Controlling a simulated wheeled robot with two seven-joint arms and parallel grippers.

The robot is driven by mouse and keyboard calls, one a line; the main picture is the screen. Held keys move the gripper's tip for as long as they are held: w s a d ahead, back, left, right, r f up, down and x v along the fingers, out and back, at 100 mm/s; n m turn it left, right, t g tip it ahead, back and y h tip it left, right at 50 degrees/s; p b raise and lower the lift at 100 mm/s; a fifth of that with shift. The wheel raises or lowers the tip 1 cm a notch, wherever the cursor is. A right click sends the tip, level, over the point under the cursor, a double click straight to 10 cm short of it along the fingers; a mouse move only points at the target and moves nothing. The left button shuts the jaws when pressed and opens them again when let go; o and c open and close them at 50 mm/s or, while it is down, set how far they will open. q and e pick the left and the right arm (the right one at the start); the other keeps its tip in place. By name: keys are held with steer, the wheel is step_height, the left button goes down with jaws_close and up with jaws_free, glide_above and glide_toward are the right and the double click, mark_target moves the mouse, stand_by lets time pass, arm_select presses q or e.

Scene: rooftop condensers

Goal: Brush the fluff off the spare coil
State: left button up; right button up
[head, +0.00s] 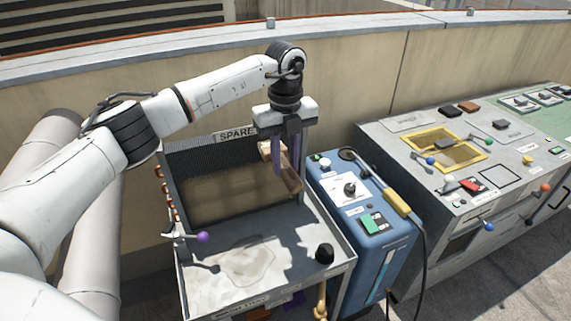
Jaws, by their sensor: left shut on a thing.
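The spare coil (195,157) is an upright dark finned panel behind a grey metal tray, under a "SPARE" label (236,135). A wide tan-brown layer, seemingly fluff (222,198), covers much of its face. My left gripper (285,168) points down at the coil's right end. It is shut on a brown wooden brush (292,183) with a paler part beside the fingers. The brush is close to the coil's right side; I cannot tell whether it touches. The fingers hide part of the brush and of the coil. My right gripper is out of view.
The tray (200,290) in front holds a pale stain, a black knob (325,253) and a purple-tipped lever (202,237). A blue unit (372,225) with a yellow-handled tool (397,202) stands close on the right. A grey control bench (440,190) lies beyond. A wall runs behind.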

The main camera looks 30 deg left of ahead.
arm_select(q)
steer(key=shift+f+b, duration=0.95)
steer(key=shift+f, duration=1.1)
steer(key=shift+r+p, duration=1)
steer(key=shift+r, duration=0.25)
steer(key=shift+w+r, duration=0.1)
steer(key=shift+r, duration=0.75)
steer(key=shift+s+d, duration=0.6)
steer(key=shift+d, duration=0.1)
steer(key=shift+s+d, duration=0.95)
steer(key=shift+d, duration=0.25)
steer(key=shift+s+d, duration=0.9)
steer(key=shift+d, duration=0.25)
